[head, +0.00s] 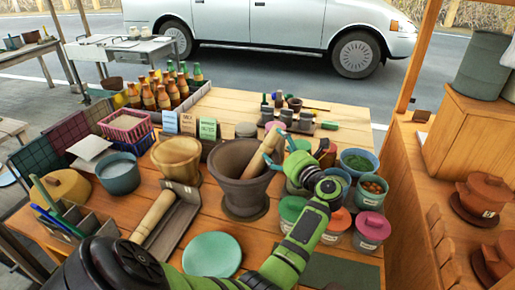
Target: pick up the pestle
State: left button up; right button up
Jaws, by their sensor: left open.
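The pestle (261,155) is a pale wooden rod leaning in the brown clay mortar (244,188). Its upper end tilts to the right above the rim, and its lower end is hidden inside the bowl. My left gripper (278,149) is open at the upper right part of the pestle, with its fingers close to the shaft. I cannot tell whether they touch it. My green and black left arm reaches up from the bottom of the view. My right gripper is not in view.
A green plate (212,254) lies in front. Lidded pots and filled bowls (357,161) crowd the right. Sauce bottles (164,97) stand behind.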

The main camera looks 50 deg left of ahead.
aim_at(274, 139)
pick_arm(q)
jog(key=x, duration=0.5)
jog(key=shift+w+a+r, duration=0.15)
jog(key=shift+a, duration=0.1)
jog(key=shift+d+r, duration=0.1)
jog(key=shift+d, duration=0.05)
jog(key=c, duration=1.7)
